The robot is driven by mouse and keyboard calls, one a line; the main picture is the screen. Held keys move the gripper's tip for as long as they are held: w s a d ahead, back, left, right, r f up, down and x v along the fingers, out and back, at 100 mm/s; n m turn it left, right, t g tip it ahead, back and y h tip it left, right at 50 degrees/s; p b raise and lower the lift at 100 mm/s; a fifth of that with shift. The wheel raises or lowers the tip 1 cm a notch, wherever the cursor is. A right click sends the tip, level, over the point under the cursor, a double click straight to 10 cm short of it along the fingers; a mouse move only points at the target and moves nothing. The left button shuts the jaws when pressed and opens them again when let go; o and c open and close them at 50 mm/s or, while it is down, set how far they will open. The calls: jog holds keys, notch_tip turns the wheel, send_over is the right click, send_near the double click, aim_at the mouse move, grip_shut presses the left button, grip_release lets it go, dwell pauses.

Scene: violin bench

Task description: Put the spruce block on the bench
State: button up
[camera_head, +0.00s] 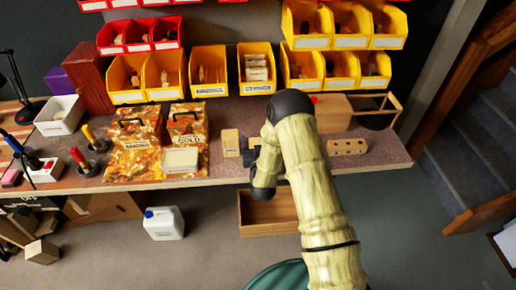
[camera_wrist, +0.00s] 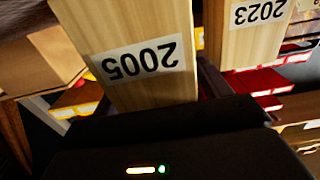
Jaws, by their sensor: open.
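Two pale wood blocks show close up in the wrist view, one labelled 2005 (camera_wrist: 125,45) and one labelled 2023 (camera_wrist: 250,40); both labels are upside down there. I cannot tell by look which is the spruce block. My gripper (camera_head: 249,157) is at the bench's front edge, open. The 2005 block stands right in front of it, with a dark finger (camera_wrist: 213,78) at its right side; the other finger is not clear. In the head view a pale block (camera_head: 231,142) stands on the bench (camera_head: 220,174) just left of my gripper; my arm hides part of this area.
Yellow bins (camera_head: 208,72) line the back. Patterned bags (camera_head: 135,140) and a cream box (camera_head: 180,160) are left. A holed wooden block (camera_head: 347,147) is right. Below the bench are an open wooden box (camera_head: 247,226) and a white jug (camera_head: 164,224). Stairs (camera_head: 480,130) are far right.

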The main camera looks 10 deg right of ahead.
jog(key=s+b, duration=0.3)
jog(key=s, duration=0.9)
jog(key=shift+r, duration=0.1)
jog(key=s+d+r+g, duration=0.4)
jog(key=s+g, duration=0.3)
jog(key=s, duration=0.2)
jog(key=s+d+r+g, duration=0.4)
jog(key=s+r+g, duration=0.2)
jog(key=s+g, duration=0.2)
jog(key=shift+s+d+r, duration=0.25)
jog(key=shift+s+d, duration=0.15)
